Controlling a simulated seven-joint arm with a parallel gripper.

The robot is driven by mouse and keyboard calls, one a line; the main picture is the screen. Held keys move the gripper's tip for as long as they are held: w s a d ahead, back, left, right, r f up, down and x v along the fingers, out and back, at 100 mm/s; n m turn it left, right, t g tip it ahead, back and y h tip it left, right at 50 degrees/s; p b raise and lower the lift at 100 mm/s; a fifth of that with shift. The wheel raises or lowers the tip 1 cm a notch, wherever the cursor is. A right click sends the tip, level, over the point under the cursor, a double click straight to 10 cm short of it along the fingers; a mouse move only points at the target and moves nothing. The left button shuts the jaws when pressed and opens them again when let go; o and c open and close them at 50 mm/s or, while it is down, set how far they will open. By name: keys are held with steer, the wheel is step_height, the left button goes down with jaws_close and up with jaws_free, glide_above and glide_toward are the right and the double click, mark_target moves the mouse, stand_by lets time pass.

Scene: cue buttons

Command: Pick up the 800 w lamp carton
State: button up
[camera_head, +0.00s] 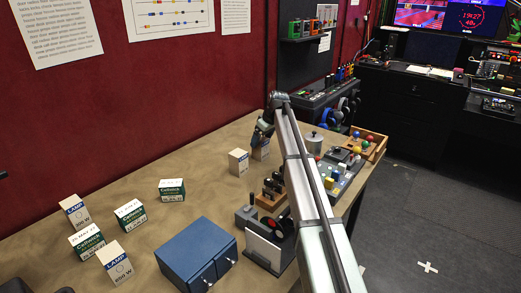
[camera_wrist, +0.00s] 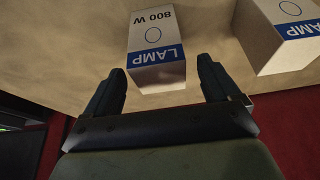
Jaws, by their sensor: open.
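The 800 W lamp carton (camera_wrist: 157,45) is white with a blue LAMP band and shows upside down in the wrist view. It stands on the table, its near end in line with the gap between my fingers. My gripper (camera_wrist: 161,75) is open, one finger on each side of that gap, and nothing is gripped. In the head view my gripper (camera_head: 262,135) is over the carton (camera_head: 261,151), which is partly hidden by the arm. A second LAMP carton (camera_wrist: 284,35) stands to its right in the wrist view; its wattage is cut off. It also shows in the head view (camera_head: 238,163).
Other cartons stand at the left of the table: LAMP cartons (camera_head: 75,213) (camera_head: 115,262) and green-and-white ones (camera_head: 172,190) (camera_head: 130,214) (camera_head: 87,241). A blue box (camera_head: 196,252) is at the front. Devices and a wooden tray (camera_head: 371,147) crowd the right. The red wall is close behind.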

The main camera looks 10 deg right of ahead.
steer(key=x, duration=0.4)
steer(key=shift+c, duration=0.3)
steer(key=c, duration=1)
steer(key=shift+r, duration=0.2)
